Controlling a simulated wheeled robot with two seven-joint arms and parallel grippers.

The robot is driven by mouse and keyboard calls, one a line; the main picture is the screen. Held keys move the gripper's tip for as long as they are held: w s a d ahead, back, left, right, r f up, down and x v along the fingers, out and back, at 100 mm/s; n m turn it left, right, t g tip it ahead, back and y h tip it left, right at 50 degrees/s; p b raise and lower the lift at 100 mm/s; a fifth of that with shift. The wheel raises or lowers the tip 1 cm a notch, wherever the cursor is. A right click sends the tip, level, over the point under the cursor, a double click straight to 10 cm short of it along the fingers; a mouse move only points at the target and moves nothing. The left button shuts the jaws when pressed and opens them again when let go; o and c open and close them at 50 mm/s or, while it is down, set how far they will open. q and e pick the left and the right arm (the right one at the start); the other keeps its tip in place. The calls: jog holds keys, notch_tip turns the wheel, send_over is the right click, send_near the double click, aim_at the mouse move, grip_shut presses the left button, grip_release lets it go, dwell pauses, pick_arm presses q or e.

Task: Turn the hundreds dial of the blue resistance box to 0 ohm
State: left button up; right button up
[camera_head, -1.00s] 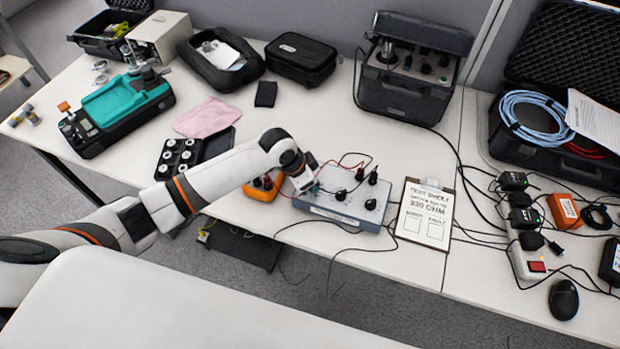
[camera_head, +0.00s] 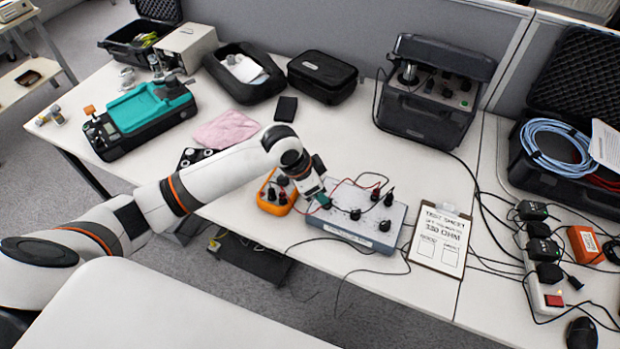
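The blue-grey resistance box (camera_head: 375,238) stands near the front edge of the table, with black dial knobs on top. One knob (camera_head: 355,214) shows near its middle and another (camera_head: 385,226) at its right front. My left gripper (camera_head: 322,197) points down at the box's left end, close over or touching its top there. Its fingers are small and partly hidden, so I cannot tell whether they are open or hold a knob. The dial markings are too small to read. The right gripper is out of view.
An orange meter (camera_head: 272,207) stands just left of the box, with leads running across to it. A clipboard test sheet (camera_head: 440,240) lies right of the box. A black instrument case (camera_head: 425,112) stands behind. The table between box and cases is clear.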

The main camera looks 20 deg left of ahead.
pick_arm(q)
jog(key=v, duration=0.5)
jog(key=shift+r, duration=0.35)
